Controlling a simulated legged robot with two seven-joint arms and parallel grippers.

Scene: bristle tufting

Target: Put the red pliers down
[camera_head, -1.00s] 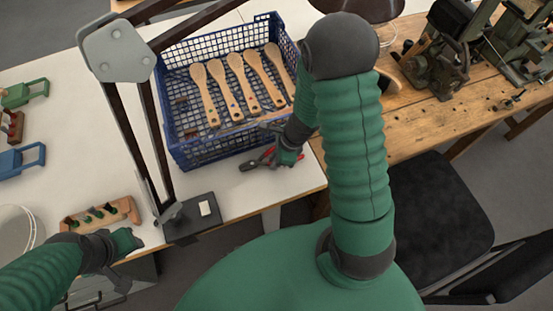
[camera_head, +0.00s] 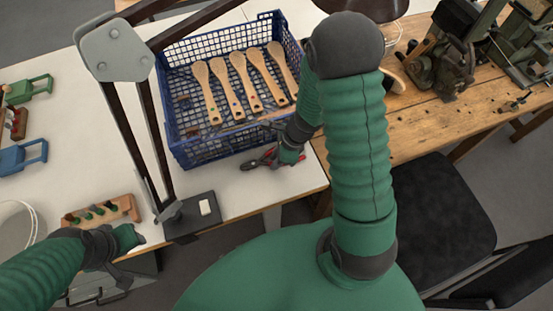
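The red pliers (camera_head: 262,161) lie at the white table's surface, just in front of the blue crate (camera_head: 205,157). My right gripper (camera_head: 280,157) is at the pliers' right part and covers some of them. Its fingers are too small and hidden to show whether they are shut on the pliers. My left gripper (camera_head: 122,262) is at the lower left, near the table's front edge and away from the pliers. Its finger opening does not show clearly.
A lamp base (camera_head: 190,217) and a wooden block with small tools (camera_head: 102,211) stand near the front edge. Bare white table (camera_head: 245,196) lies between lamp base and pliers. A wooden workbench (camera_head: 420,120) adjoins on the right.

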